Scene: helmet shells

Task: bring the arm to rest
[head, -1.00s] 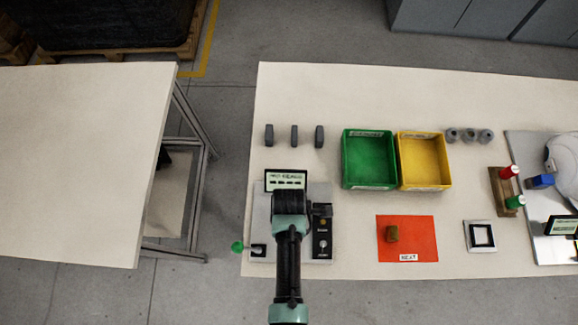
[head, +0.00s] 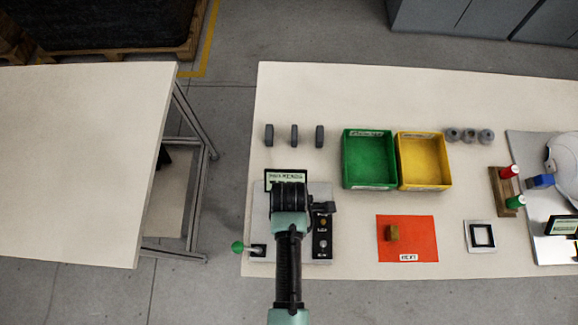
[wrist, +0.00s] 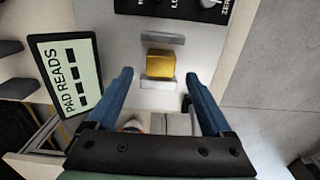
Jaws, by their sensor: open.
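My arm reaches over the test device (head: 258,220) at the left end of the long table, and in the head view it hides my gripper's fingers. In the wrist view my gripper (wrist: 160,77) is open, its two blue fingers wide apart with nothing between them. Ahead of the fingertips a yellow block (wrist: 160,64) sits between two grey metal pads (wrist: 162,38) of the device, apart from my fingers. A tilted display (wrist: 67,74) beside it reads "PAD READS" with dashes.
A black control panel (head: 322,235) and a green-knobbed lever (head: 238,246) flank the device. Green (head: 369,160) and yellow (head: 424,160) bins stand to the right. Three dark grey pieces (head: 294,135) stand behind.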

